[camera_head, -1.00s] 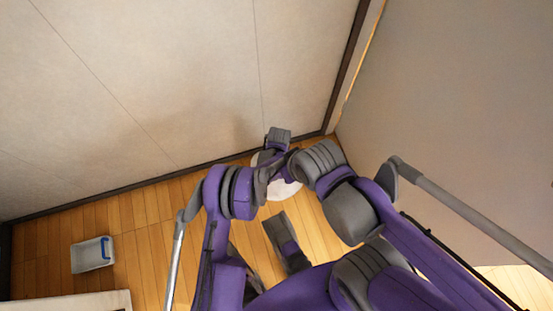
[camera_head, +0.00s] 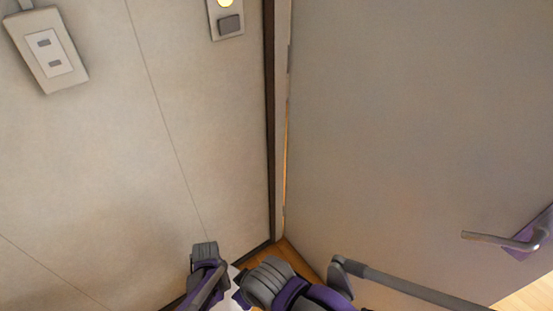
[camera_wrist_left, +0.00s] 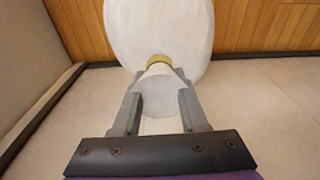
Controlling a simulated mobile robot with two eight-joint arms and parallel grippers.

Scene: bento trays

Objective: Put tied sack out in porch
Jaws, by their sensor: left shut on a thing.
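The tied sack (camera_wrist_left: 160,28) is white and rounded, with a yellow tie round its neck. In the left wrist view my left gripper (camera_wrist_left: 161,74) is shut on the gathered neck just beside the tie. In the head view only a small white patch of the sack (camera_head: 234,273) shows between my arm links at the bottom; the rest is hidden. My right gripper's fingers do not show. The porch cannot be made out.
A grey door (camera_head: 400,140) with a lever handle (camera_head: 500,240) fills the right, its hinged edge by a dark frame (camera_head: 269,120). Wood floor (camera_head: 530,292) shows past its handle side. The left wall (camera_head: 80,170) carries a switch panel (camera_head: 48,52) and a lit plate (camera_head: 227,22).

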